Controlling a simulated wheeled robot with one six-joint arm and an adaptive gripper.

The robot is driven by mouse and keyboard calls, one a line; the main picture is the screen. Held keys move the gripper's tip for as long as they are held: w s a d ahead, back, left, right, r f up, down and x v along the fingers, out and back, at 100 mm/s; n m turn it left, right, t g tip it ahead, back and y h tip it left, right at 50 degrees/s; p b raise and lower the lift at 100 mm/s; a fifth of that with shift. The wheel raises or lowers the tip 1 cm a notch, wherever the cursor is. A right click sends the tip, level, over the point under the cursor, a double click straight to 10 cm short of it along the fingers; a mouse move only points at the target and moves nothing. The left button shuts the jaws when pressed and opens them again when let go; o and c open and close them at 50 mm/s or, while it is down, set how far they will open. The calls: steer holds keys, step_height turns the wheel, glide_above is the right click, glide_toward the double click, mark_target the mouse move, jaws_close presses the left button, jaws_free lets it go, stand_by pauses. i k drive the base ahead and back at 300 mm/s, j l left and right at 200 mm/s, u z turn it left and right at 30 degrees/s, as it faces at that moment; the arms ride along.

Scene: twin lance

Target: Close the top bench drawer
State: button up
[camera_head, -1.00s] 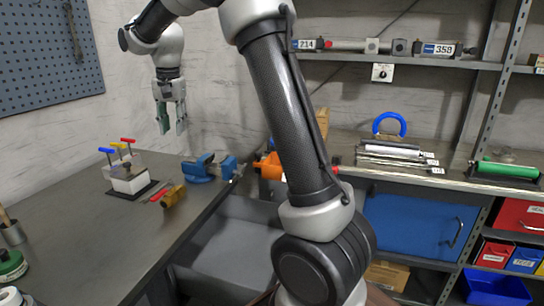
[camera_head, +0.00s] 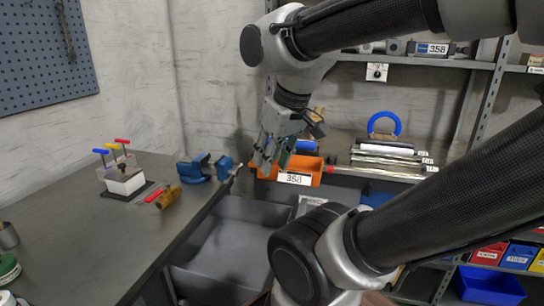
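The top bench drawer (camera_head: 225,245) is pulled out from the side of the dark workbench (camera_head: 75,245). Its grey, open interior shows in the lower middle. My own arm covers its right part, so its front and handle cannot be made out. My gripper (camera_head: 268,166) is in the air beyond the drawer's far end, in front of an orange bin, pointing down. Its two fingers look apart, with nothing seen between them. I see no contact with the drawer.
A blue vise (camera_head: 195,170) is at the bench's far corner. The orange bin (camera_head: 312,172), labelled 358, is behind my gripper. A shelf counter (camera_head: 345,178) runs along the back. A blue bin (camera_head: 492,287) is low right.

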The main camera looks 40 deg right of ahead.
mark_target(224, 262)
steer(key=k+z, duration=0.1)
steer(key=z, duration=0.8)
steer(key=k+l+u, duration=0.25)
steer(key=k, duration=0.2)
steer(key=j, duration=0.05)
